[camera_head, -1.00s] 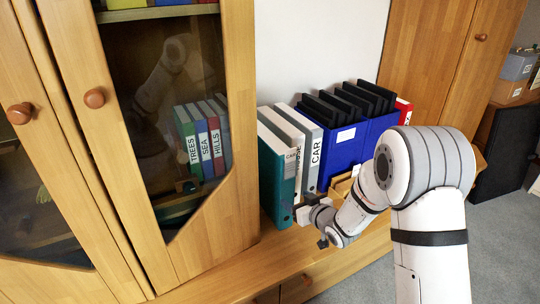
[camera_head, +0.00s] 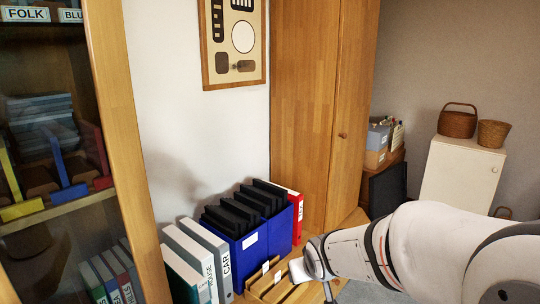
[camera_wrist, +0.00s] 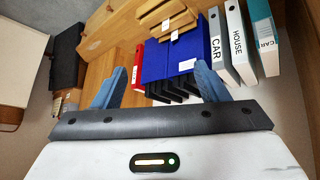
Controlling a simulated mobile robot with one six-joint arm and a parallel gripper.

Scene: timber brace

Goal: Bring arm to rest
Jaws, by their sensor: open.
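My arm reaches in from the right of the head view, above the front of the wooden counter. My gripper (camera_wrist: 160,70) shows in the wrist view with its two blue-grey fingers wide apart and nothing between them. Beyond the fingers are the blue file boxes (camera_wrist: 172,62), apart from them as far as I can tell. In the head view the fingers are not clearly visible.
Blue file boxes (camera_head: 253,241) with black folders, a red binder (camera_head: 296,214) and grey binders (camera_head: 206,248) stand on the counter. Wooden trays (camera_head: 268,283) lie close to my wrist. A glass-door cabinet (camera_head: 128,170) is left, a tall wardrobe (camera_head: 308,110) behind.

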